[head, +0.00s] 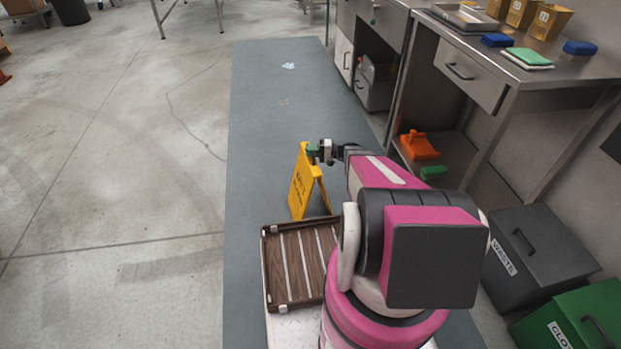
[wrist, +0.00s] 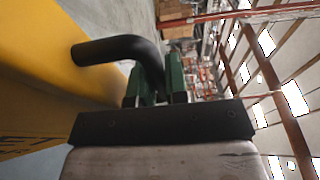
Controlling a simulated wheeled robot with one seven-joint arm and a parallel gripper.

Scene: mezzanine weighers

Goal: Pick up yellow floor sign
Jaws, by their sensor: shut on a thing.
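The yellow floor sign (head: 302,188) is an A-shaped board with dark lettering. In the head view it is upright over the grey-green mat, just beyond a brown tray; I cannot tell whether its feet touch the mat. My gripper (head: 318,152) is at its top edge. In the wrist view the sign's yellow panel (wrist: 50,75) fills the left side, and a black bent handle (wrist: 118,48) runs from it to my green-tipped gripper (wrist: 160,82). The gripper is shut on this handle. The handle's end is hidden between the fingers.
The brown slatted tray (head: 268,262) is close in front of the sign. Steel benches (head: 480,85) line the right side, with an orange item (head: 418,146) on a low shelf. A grey waste bin (head: 535,255) and a green bin (head: 580,318) stand lower right. The floor left is clear.

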